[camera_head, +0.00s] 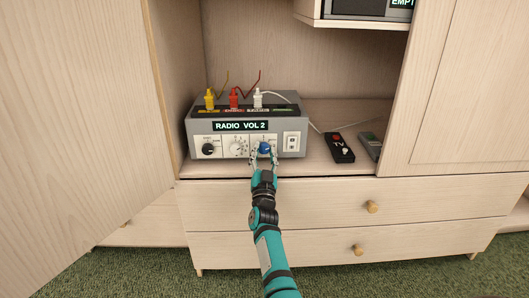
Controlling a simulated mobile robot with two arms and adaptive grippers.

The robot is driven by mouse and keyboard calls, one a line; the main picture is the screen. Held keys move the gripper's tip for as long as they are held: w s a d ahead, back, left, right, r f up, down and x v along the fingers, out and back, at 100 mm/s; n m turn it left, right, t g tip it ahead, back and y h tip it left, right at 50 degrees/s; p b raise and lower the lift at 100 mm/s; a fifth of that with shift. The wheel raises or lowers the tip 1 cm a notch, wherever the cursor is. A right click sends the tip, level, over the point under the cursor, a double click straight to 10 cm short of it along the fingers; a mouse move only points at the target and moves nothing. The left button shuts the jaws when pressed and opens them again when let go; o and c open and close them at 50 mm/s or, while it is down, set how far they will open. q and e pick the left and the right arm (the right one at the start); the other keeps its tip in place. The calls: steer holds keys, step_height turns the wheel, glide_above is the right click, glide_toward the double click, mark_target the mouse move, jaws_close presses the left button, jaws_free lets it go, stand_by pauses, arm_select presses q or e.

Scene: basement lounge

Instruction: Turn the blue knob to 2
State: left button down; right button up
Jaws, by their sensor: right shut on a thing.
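The blue knob (264,148) is on the front of a grey radio box (200,126), right of a white knob (238,147) and a black knob (208,149). The box's display (240,126) reads "RADIO VOL 2". My right gripper (264,154) is at the box front, with its fingers shut on the blue knob, one on each side. The fingers hide part of the knob and its dial marks. My left gripper is not in view.
Yellow (209,98), red (234,98) and white (258,98) plugs stand on the box. A switch (292,141) is right of the knob. A black TV remote (339,148) and a grey device (370,145) lie right on the shelf. Drawers (320,203) are below.

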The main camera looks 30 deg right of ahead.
steer(key=shift+a+m+g+h+p, duration=0.1)
steer(key=shift+m+g+h+p, duration=0.35)
steer(key=shift+m, duration=1)
steer(key=shift+m+g+h+p, duration=0.1)
steer(key=shift+m+g+h, duration=0.6)
steer(key=shift+m, duration=0.75)
steer(key=o, duration=1.1)
steer(key=shift+o, duration=0.2)
